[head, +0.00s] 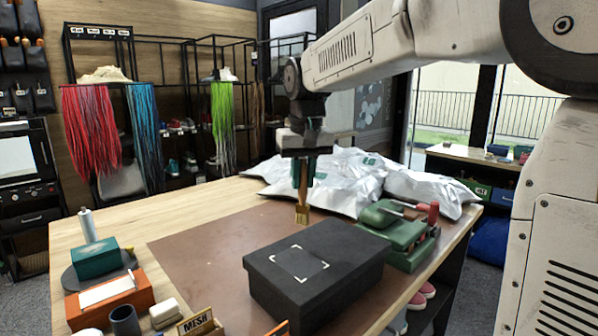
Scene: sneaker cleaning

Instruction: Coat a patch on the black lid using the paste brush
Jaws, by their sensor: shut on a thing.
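My gripper (304,158) hangs from the arm and points down. It is shut on the paste brush (302,200), whose handle runs down from the fingers to golden bristles at the lower end. The bristles show just behind the back edge of the black lid in the picture; I cannot tell how high above the table they are. The black lid (345,248) covers a dark box (315,305) on the brown mat. White corner marks (299,262) frame a dark patch on the lid's left part. No coating shows inside the marks.
Silver bags (340,180) lie at the back of the table. A green device with red handles (400,232) stands right of the box. An orange box (104,298), dark cup (124,322) and "MESH" sign (198,324) sit at front left. The brown mat (200,255) is clear left of the box.

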